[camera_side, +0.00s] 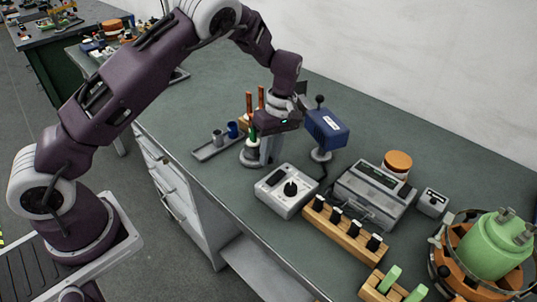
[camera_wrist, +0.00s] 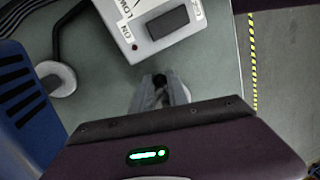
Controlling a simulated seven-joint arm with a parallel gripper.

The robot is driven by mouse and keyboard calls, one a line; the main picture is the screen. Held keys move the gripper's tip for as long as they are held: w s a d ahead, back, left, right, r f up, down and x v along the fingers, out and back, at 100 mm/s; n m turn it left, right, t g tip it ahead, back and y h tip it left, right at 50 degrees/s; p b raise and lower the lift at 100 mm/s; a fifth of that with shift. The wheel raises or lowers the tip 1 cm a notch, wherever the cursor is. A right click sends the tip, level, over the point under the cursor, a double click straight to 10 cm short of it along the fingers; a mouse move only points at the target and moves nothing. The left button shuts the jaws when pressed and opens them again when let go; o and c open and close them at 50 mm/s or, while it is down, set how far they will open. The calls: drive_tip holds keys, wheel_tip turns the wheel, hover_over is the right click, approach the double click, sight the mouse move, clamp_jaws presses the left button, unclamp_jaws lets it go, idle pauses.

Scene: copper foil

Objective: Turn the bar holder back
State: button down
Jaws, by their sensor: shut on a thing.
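A round grey base (camera_side: 251,157) with a slim upright part, which I take as the bar holder, stands on the bench below my wrist in the side view. My gripper (camera_side: 268,157) is down beside and over it, pointing down. In the wrist view my gripper (camera_wrist: 160,95) has its two grey fingers closed around a small dark round-ended piece (camera_wrist: 160,79), which looks like part of the bar holder. The fingers and my wrist hide most of the holder, so its turn angle cannot be told.
A blue device (camera_side: 327,129) on a round foot stands close right of my gripper. A white box with a black knob (camera_side: 287,190) is in front. A grey tray with cups (camera_side: 217,143) lies left; copper rods (camera_side: 249,104) rise behind. Bare bench lies behind.

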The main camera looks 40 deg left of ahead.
drive_tip(key=shift+w, duration=0.1)
idle(0.6)
drive_tip(key=c, duration=1.3)
unclamp_jaws()
wheel_tip(320, 180, up, 16)
drive_tip(key=s+f+m+t+h, duration=0.1)
drive_tip(key=s+m, duration=0.1)
drive_tip(key=s+d+r+m+t, duration=0.15)
drive_tip(key=s+r+m, duration=0.25)
drive_tip(key=s+r, duration=0.5)
drive_tip(key=s+m+t, duration=0.1)
drive_tip(key=s+m, duration=0.2)
drive_tip(key=s, duration=0.3)
drive_tip(key=s+m+t, duration=0.2)
drive_tip(key=s+m, duration=0.1)
drive_tip(key=s, duration=0.3)
drive_tip(key=s+m+t, duration=0.2)
drive_tip(key=s+m, duration=0.1)
drive_tip(key=s, duration=0.3)
drive_tip(key=shift+r+m+y, duration=0.2)
drive_tip(key=shift+m+y, duration=0.1)
